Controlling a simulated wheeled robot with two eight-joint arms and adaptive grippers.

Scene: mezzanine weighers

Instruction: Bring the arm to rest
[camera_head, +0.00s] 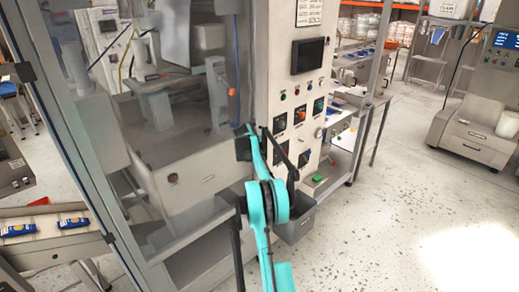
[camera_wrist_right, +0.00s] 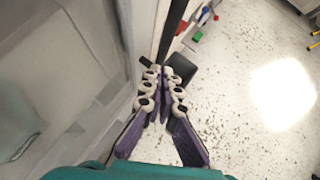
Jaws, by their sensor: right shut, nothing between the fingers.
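My right gripper (camera_wrist_right: 164,78) shows in the right wrist view with its purple-and-white fingers drawn together at the tips. Nothing is held between them. It points down past the side of a grey machine, with speckled floor beyond. In the head view my teal right arm rises from the bottom middle, in front of the machine's control panel (camera_head: 297,110). Its gripper is hard to make out there. My left gripper is not in view.
A framed glass enclosure (camera_head: 165,130) stands to the left. Blue packs (camera_head: 72,223) lie on a conveyor at far left. The floor (camera_head: 400,220) to the right is clear.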

